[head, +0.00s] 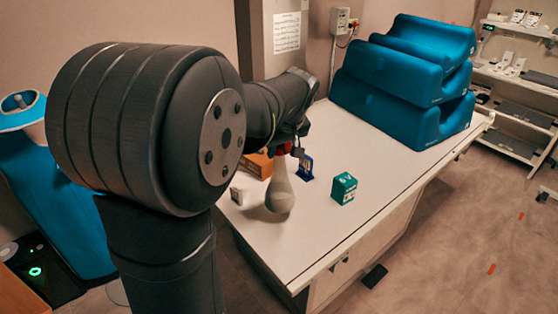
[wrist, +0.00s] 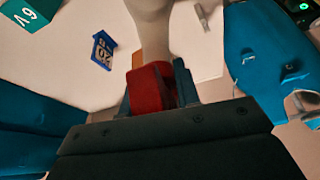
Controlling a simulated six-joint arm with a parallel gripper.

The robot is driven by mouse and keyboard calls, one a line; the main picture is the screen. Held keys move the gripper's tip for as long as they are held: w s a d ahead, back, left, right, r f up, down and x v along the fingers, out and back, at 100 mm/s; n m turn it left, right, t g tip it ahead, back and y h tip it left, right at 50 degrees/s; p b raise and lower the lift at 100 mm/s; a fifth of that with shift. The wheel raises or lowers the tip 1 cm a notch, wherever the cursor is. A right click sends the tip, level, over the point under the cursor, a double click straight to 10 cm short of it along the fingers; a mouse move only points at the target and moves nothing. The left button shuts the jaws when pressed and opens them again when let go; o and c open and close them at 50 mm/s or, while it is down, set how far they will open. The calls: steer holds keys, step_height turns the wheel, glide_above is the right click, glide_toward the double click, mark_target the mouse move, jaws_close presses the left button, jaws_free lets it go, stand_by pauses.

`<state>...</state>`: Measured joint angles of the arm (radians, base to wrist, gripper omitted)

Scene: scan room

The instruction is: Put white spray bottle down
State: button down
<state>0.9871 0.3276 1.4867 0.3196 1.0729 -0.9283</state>
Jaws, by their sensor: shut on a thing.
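The white spray bottle (head: 280,190) is upright over the table, with its red spray head at the top. My gripper (head: 288,148) is shut on the red head from above. In the wrist view the red head (wrist: 148,90) sits between the jaws of my gripper (wrist: 155,92), and the pale bottle body (wrist: 153,30) extends away from them. A shadow lies beside the bottle's base in the head view. I cannot tell whether the base touches the white table (head: 310,225). My arm hides part of the table behind the bottle.
A blue number stand (head: 305,168) and a green box (head: 344,188) stand to the bottle's right. An orange box (head: 258,164) is behind it, and a small pale item (head: 236,195) is to its left. Large blue cushions (head: 405,85) fill the table's far end. The front right tabletop is clear.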

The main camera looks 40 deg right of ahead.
mark_target(279, 160)
steer(key=shift+f, duration=1.95)
steer(key=c, duration=1.1)
jaws_free()
steer(key=shift+f, duration=0.2)
steer(key=shift+r, duration=0.1)
steer(key=v, duration=1.2)
steer(key=shift+r, duration=0.1)
